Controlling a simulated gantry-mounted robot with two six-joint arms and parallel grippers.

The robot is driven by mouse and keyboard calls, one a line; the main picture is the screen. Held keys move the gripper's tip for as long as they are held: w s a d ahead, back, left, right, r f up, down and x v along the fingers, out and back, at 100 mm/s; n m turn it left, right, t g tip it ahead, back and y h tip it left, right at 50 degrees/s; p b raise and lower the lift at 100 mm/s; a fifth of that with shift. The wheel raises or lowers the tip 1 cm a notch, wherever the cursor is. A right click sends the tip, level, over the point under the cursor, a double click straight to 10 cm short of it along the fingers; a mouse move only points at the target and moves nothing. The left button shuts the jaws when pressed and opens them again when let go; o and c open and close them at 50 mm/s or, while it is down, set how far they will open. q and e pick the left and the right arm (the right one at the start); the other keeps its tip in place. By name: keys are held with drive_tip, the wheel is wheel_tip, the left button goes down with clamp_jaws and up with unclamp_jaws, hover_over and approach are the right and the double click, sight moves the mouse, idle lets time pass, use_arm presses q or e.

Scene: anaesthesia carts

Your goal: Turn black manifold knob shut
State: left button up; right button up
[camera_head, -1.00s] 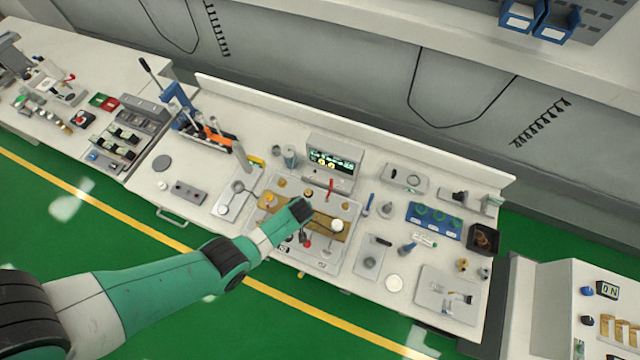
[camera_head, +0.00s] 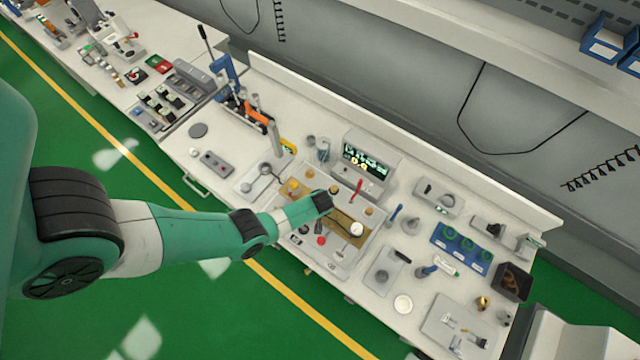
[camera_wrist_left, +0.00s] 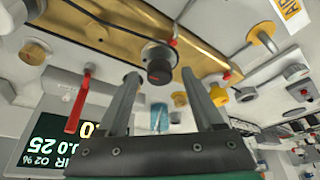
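The black manifold knob (camera_wrist_left: 158,66) is on the brass manifold (camera_wrist_left: 100,38) in the left wrist view, with a small red part beside its base. The manifold also shows in the head view (camera_head: 344,232), partly hidden by my left arm. My left gripper (camera_wrist_left: 160,76) is open, its two fingers pointing toward the knob and spread to either side of it. The knob appears beyond the fingertips; I cannot tell the exact gap. In the head view my left gripper (camera_head: 326,199) is over the manifold panel. My right gripper is not in view.
A red lever (camera_wrist_left: 78,105) and a lit display (camera_wrist_left: 42,145) are left of the fingers in the wrist view. Blue-based fittings (camera_head: 461,246) stand farther right on the cart top.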

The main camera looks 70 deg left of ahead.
use_arm(q)
clamp_jaws()
